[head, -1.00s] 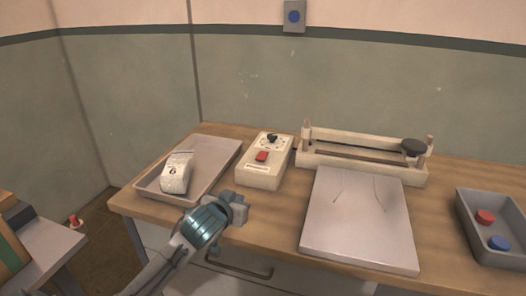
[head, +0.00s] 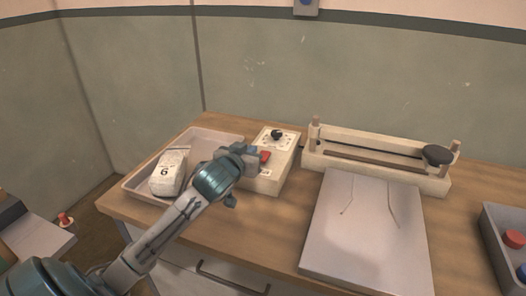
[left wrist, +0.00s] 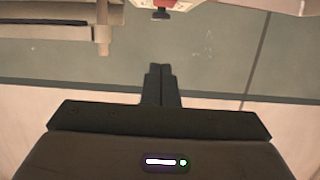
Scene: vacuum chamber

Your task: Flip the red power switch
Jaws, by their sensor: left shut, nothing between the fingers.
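The red power switch (head: 265,156) is on top of a cream box (head: 264,186) with a black knob (head: 277,134) behind it. My left gripper (head: 254,159) is shut and empty, at the left side of the switch and over the box; it hides part of both. I cannot tell whether it touches the switch. In the left wrist view the shut fingers (left wrist: 160,72) point toward the box, whose red switch (left wrist: 148,3) and knob (left wrist: 161,15) show at the top edge. My right gripper is not in view.
Left of the box is a shallow tray (head: 131,187) with a white block marked 6 (head: 169,173). On the right are a wooden frame (head: 375,176) with a black knob and a grey plate (head: 365,250). A grey bin (head: 497,240) with red and blue pieces stands far right.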

